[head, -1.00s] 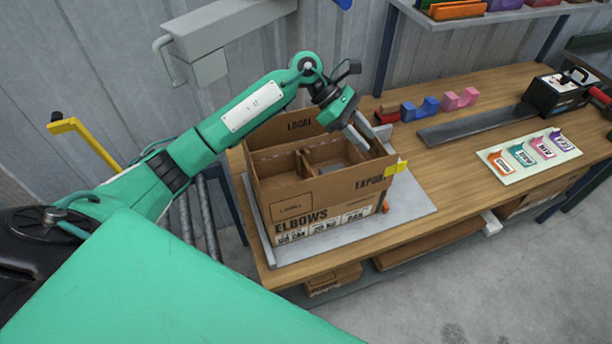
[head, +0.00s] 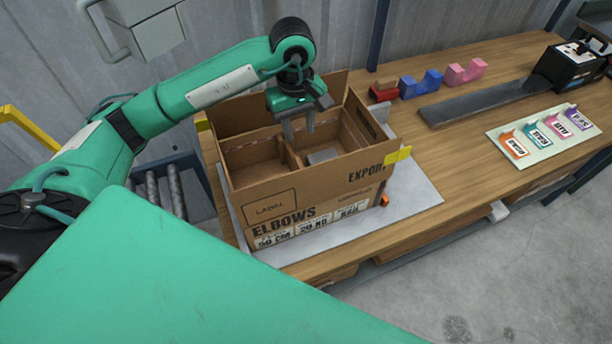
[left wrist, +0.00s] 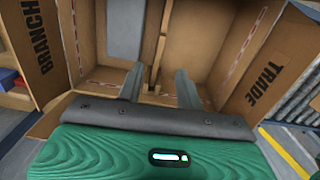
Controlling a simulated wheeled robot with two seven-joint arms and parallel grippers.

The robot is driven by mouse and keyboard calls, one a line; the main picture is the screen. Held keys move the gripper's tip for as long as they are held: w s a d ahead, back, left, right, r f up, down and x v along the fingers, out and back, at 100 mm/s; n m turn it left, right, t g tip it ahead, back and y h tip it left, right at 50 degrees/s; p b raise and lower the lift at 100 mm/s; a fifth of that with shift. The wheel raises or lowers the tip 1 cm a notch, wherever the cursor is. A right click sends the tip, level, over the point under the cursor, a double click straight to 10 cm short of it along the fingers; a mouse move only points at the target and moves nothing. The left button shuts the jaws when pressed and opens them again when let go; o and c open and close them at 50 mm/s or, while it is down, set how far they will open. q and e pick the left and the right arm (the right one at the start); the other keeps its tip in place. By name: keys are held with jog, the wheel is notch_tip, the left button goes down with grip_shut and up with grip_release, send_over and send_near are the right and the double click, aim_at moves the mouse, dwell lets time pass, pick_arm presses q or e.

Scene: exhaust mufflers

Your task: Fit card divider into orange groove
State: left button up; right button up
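The open cardboard box (head: 270,210) stands on a grey plate on the bench. A card divider (head: 291,155) stands inside it and splits the inside into a left and a right compartment. My left gripper (head: 298,138) points down into the box above the divider. In the left wrist view its two fingers (left wrist: 159,84) are apart, one on each side of the divider (left wrist: 161,45), with gaps visible between. The fingers are open and nothing is clamped. I cannot make out an orange groove in the box. My right gripper is not in view.
A grey flat piece (head: 323,156) lies in the right compartment. A yellow tab (head: 398,155) sticks out at the box's right corner. Red, blue and pink blocks (head: 420,84), a dark bar (head: 475,102) and a card with coloured tags (head: 545,140) lie to the right.

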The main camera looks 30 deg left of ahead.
aim_at(299, 163)
pick_arm(q)
jog(key=shift+y, duration=0.3)
notch_tip(299, 163, down, 10)
jog(key=p, duration=0.3)
jog(key=shift+s+a+r, duration=0.1)
jog(key=shift+s+a, duration=0.05)
notch_tip(299, 163, down, 3)
jog(key=shift+f+p, duration=0.15)
jog(key=shift+p, duration=0.85)
jog(key=shift+f, duration=0.4)
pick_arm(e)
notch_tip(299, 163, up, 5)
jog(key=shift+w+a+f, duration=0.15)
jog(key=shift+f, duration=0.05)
pick_arm(q)
jog(key=shift+c, duration=0.3)
jog(key=c, duration=0.7)
grip_shut()
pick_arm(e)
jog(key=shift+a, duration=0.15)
